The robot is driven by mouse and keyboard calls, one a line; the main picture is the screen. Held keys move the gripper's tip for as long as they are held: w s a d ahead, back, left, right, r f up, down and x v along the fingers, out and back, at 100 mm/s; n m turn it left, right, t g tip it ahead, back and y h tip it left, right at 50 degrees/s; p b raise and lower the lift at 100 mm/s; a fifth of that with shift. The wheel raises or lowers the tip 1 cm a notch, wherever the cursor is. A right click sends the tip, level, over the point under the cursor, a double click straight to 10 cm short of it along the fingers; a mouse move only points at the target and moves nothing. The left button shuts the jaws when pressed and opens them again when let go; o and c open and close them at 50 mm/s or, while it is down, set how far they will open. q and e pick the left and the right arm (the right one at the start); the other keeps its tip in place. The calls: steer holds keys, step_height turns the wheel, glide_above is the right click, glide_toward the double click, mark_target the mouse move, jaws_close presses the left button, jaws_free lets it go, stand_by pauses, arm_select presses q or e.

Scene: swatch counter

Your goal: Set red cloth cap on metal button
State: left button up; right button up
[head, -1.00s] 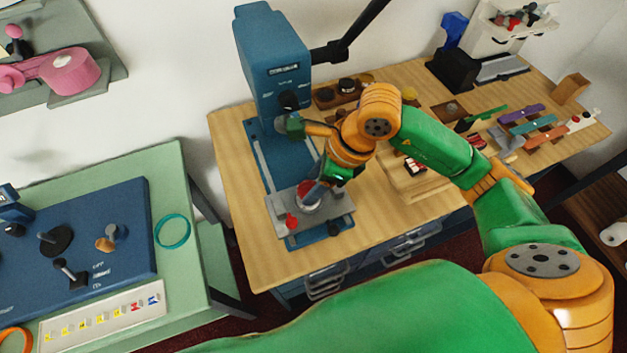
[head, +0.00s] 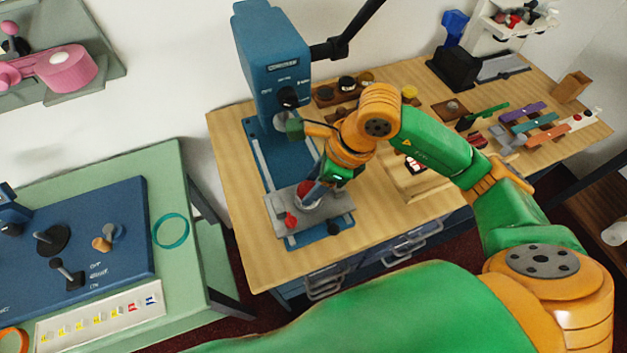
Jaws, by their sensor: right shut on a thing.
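My right gripper (head: 308,188) points down over the grey plate (head: 336,216) at the front of the blue press (head: 272,68). It is shut on a small red thing (head: 305,202), which looks like the red cloth cap and is partly hidden by the fingers. The cap is at or just above the plate; I cannot tell whether it touches anything below. The metal button cannot be made out, and the gripper covers that spot. My left gripper is not in view.
A red knob (head: 290,221) stands on the plate close left of the gripper, and a dark knob (head: 334,229) is at its front right. The press column rises behind. Bare wooden tabletop (head: 240,240) is left of the press.

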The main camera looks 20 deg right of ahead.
steer(key=shift+f+b, duration=0.3)
steer(key=o, duration=0.9)
steer(key=b+v, duration=0.1)
steer(key=v, duration=0.6)
steer(key=shift+r, duration=0.1)
